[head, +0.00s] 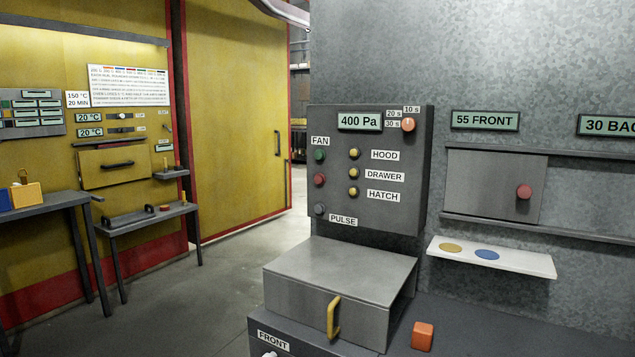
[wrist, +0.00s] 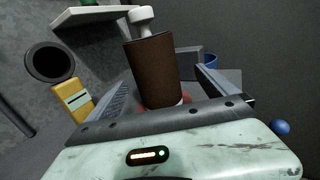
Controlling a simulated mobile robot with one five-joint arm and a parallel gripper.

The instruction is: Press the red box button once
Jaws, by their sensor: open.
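In the head view a small orange-red box (head: 422,336) sits on the dark ledge at the lower right, beside the grey drawer. A round red button (head: 319,180) is on the grey control panel (head: 420,170), below a green one (head: 320,155) under the FAN label. I cannot tell which of these is the red box button. In the wrist view my gripper (wrist: 165,76) is open, its two fingers apart. A brown cylinder (wrist: 153,68) with a pale knob shows between them; whether it touches them I cannot tell. My gripper does not show in the head view.
The grey drawer box (head: 340,267) with a yellow handle juts out under the panel. A white shelf (head: 520,263) with yellow and blue discs is at the right. A sliding door (head: 490,185) has a red knob. Open floor (head: 200,305) lies left of the drawer.

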